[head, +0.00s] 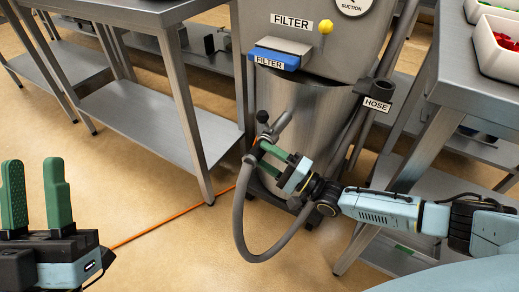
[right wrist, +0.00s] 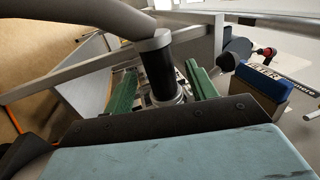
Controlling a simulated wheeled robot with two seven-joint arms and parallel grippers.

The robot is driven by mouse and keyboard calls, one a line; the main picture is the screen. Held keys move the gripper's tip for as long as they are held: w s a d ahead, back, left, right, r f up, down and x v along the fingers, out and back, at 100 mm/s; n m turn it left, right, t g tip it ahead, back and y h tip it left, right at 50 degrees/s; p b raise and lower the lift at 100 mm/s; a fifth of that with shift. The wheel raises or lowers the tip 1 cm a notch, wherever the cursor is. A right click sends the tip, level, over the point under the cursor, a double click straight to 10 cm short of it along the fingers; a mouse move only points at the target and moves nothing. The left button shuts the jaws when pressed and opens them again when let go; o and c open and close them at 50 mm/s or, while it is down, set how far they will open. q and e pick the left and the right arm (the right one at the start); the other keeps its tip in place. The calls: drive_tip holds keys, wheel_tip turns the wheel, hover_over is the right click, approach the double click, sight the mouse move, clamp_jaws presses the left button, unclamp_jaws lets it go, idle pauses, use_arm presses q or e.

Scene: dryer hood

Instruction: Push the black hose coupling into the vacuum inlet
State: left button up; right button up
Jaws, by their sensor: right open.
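The black hose coupling (right wrist: 157,66) is at the end of the grey hose (head: 240,225), which also shows in the right wrist view (right wrist: 80,35). My right gripper (head: 263,153) is open at the front of the vacuum. In the right wrist view, its green fingers (right wrist: 163,90) stand on either side of the coupling, with gaps. A grey ring shows at the coupling's lower end; I cannot tell whether it is seated in the inlet. A short grey pipe stub (head: 283,121) shows on the vacuum drum beside the fingers. My left gripper (head: 36,193) is open and empty, far left.
The steel vacuum (head: 308,110) carries a blue-fronted filter drawer (head: 275,61) and a yellow knob (head: 326,27). A HOSE holder (head: 376,98) is at its right. Steel tables stand on both sides (head: 130,15). An orange cable (head: 160,228) crosses the open floor.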

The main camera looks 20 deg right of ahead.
drive_tip(key=p+v, duration=0.2)
drive_tip(key=v, duration=0.8)
drive_tip(key=shift+s+d, duration=0.25)
